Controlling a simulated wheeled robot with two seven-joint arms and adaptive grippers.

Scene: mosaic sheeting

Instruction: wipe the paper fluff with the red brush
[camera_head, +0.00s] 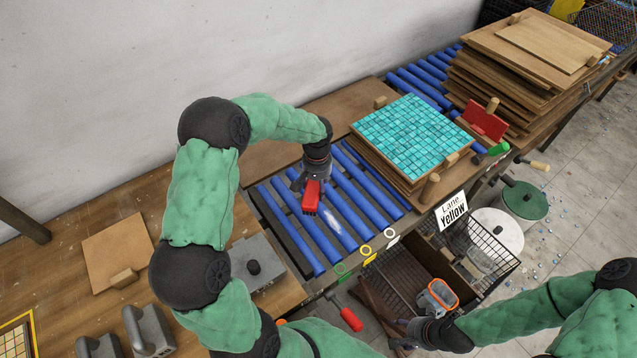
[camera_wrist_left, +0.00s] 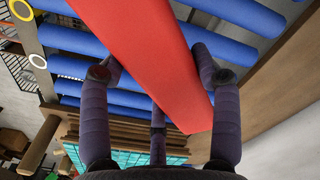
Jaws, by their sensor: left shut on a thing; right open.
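The red brush (camera_head: 311,197) is in my left gripper (camera_head: 309,181), over the blue rollers of the conveyor. In the left wrist view, the red brush (camera_wrist_left: 140,45) runs between the dark fingers of my left gripper (camera_wrist_left: 155,78). A whitish patch of paper fluff (camera_head: 333,224) lies on the rollers just below and to the right of the brush. I cannot tell whether the bristles touch the rollers. My right gripper (camera_head: 398,336) is open and low, beside the wire basket, apart from the brush and the fluff.
A turquoise mosaic sheet (camera_head: 413,134) lies on a board stack right of the brush. Blue rollers (camera_head: 352,205) are bare around the fluff. Coloured rings (camera_head: 366,250) sit along the front edge. A wire basket (camera_head: 497,259) hangs in front. A grey block (camera_head: 256,266) stands at left.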

